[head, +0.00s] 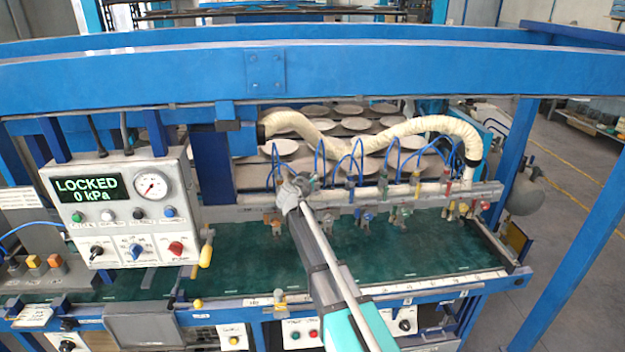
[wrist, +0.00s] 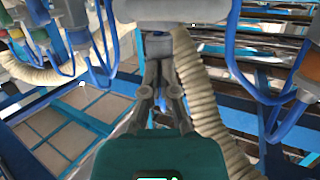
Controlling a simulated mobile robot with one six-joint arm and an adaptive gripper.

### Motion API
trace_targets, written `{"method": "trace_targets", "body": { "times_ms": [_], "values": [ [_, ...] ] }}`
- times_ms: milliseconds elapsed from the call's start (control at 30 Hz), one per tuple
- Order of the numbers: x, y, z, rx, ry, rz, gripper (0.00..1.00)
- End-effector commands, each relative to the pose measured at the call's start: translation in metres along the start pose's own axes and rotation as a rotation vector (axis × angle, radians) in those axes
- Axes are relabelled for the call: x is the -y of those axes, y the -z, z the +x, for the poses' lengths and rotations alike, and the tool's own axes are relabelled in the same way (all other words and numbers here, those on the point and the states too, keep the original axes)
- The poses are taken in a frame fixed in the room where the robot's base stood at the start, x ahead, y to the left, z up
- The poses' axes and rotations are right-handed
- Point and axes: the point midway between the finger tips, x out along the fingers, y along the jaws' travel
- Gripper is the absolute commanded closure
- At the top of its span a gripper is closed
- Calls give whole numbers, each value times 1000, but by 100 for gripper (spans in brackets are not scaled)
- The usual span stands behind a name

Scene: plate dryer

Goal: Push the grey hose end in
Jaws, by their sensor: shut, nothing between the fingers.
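My gripper (head: 293,190) is at the manifold rail, left of its middle. In the wrist view my gripper (wrist: 158,65) has its fingers together and empty, with the tips up against or just short of a grey cylindrical fitting (wrist: 158,42) under a pale block. This may be the grey hose end, but I cannot tell for sure. In the head view my gripper covers that spot. Thin blue hoses (head: 320,155) loop down to fittings along the rail (head: 340,195). Whether the tips touch the fitting, and how far in it sits, is not clear.
The control panel (head: 118,208) at left reads LOCKED, 0 kPa. A cream corrugated hose (head: 430,127) runs behind the rail, close beside my fingers in the wrist view (wrist: 200,95). A blue beam (head: 400,72) crosses above. The green bed (head: 220,262) below is mostly clear.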

Motion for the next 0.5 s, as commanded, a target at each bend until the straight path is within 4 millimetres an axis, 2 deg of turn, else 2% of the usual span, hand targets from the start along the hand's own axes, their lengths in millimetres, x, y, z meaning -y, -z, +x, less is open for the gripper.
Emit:
{"method": "trace_targets", "body": {
  "times_ms": [500],
  "values": [
    [0,5,-3,0,0,0,100]
  ]
}}
